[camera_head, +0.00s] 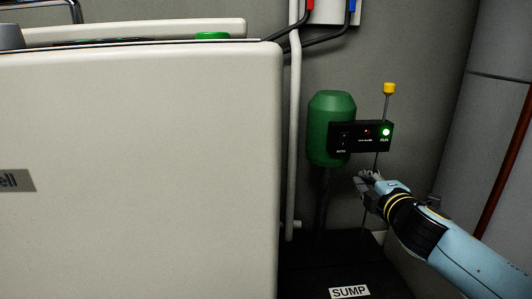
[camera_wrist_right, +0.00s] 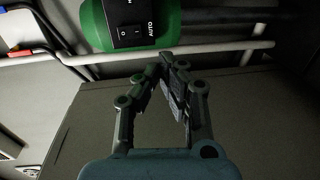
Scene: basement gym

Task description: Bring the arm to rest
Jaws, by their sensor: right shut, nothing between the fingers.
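My right gripper (camera_head: 366,182) is shut and empty, in front of the lower part of the sump pump in the head view. Its closed fingers (camera_wrist_right: 166,62) also show in the right wrist view, just below the green pump. My blue right arm comes in from the lower right. The green pump (camera_head: 331,128) carries a black control box (camera_head: 352,138) with a lit green light at its right end. The wrist view shows a rocker switch (camera_wrist_right: 130,32) beside the word AUTO. The fingers appear apart from the box. My left gripper is not in view.
A large pale cabinet (camera_head: 140,170) fills the left side. A thin rod with a yellow knob (camera_head: 389,88) rises behind the box. The black sump lid (camera_head: 310,275) lies below. A white pipe (camera_head: 295,130) and a grey column (camera_head: 497,110) flank the pump.

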